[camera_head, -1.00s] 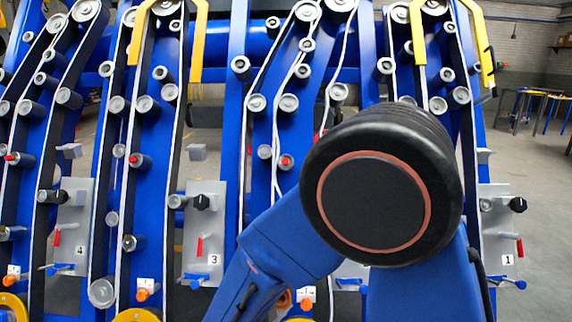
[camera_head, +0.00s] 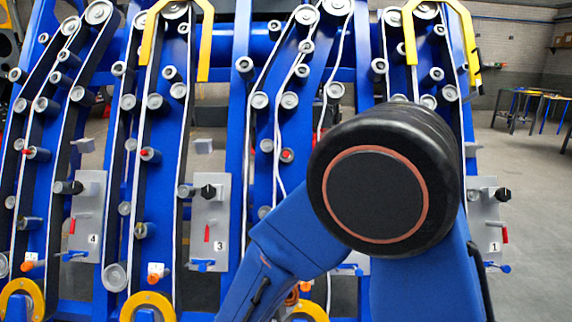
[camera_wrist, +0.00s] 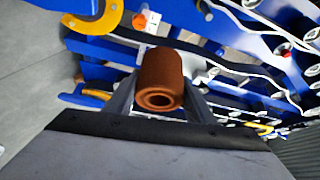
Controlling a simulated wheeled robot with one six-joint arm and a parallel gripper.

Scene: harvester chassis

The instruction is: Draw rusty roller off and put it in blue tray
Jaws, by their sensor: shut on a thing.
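The rusty roller (camera_wrist: 160,72) is a brown hollow cylinder in the wrist view, its open end turned toward the camera. My gripper (camera_wrist: 160,85) is shut on it, with one grey finger on each side. The roller appears clear of the blue chassis (camera_wrist: 230,60) behind it. In the head view my blue arm fills the middle right and hides the gripper and roller. The blue tray cannot be made out in either view.
The blue chassis (camera_head: 238,130) spans the head view, with belts, several grey rollers and numbered plates such as plate 3 (camera_head: 208,220). Yellow guards (camera_head: 203,45) stick out at the top. Open floor (camera_head: 525,190) and a table (camera_head: 520,98) lie at the right.

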